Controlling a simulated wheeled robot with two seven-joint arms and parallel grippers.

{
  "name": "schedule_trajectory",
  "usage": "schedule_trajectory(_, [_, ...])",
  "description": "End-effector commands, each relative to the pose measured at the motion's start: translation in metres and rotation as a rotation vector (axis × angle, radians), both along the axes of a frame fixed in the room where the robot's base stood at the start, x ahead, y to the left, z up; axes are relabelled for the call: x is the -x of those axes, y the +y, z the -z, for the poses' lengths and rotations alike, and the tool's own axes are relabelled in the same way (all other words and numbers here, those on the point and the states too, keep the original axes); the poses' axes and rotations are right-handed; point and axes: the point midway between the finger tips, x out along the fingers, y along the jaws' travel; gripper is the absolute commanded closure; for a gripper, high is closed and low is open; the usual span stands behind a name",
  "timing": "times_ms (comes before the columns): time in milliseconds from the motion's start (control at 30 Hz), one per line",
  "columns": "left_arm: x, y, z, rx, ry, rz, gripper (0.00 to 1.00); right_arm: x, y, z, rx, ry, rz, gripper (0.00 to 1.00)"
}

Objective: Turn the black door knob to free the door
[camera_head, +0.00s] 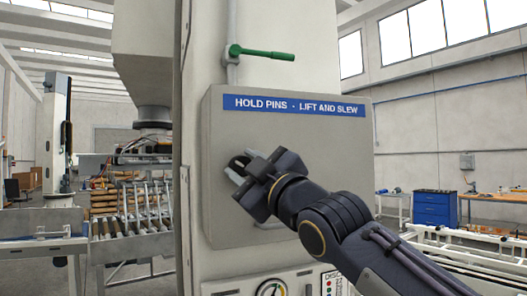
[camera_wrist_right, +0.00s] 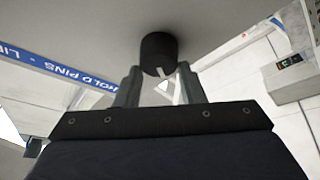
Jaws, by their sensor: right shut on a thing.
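The grey cabinet door (camera_head: 330,150) carries a blue sign reading "HOLD PINS - LIFT AND SLEW" and looks closed. The black door knob (camera_head: 239,163) is on the left part of the door, mostly covered by my right gripper (camera_head: 241,167). In the right wrist view the round knob (camera_wrist_right: 158,48) shows a pale mark on its near rim. The fingers of my right gripper (camera_wrist_right: 158,76) sit on either side of the knob and are shut on it. My left gripper is not in view.
A green lever (camera_head: 265,53) on a pipe is above the door. A gauge (camera_head: 270,289) and a small panel are below it. A roller conveyor (camera_head: 130,235) stands at left, and a blue drawer cabinet (camera_head: 435,209) at the far right.

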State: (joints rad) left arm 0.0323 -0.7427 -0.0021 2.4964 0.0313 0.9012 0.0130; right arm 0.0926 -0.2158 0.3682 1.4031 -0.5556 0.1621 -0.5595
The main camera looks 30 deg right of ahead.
Motion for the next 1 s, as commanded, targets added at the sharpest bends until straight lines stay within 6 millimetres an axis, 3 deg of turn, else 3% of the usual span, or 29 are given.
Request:
schedule_trajectory(500, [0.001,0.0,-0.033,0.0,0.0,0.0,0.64,-0.002,0.002,-0.003,0.443,0.075,0.016,0.87])
schedule_trajectory(1000, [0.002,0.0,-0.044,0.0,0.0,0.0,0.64,-0.001,-0.004,-0.002,0.621,0.1,0.034,0.87])
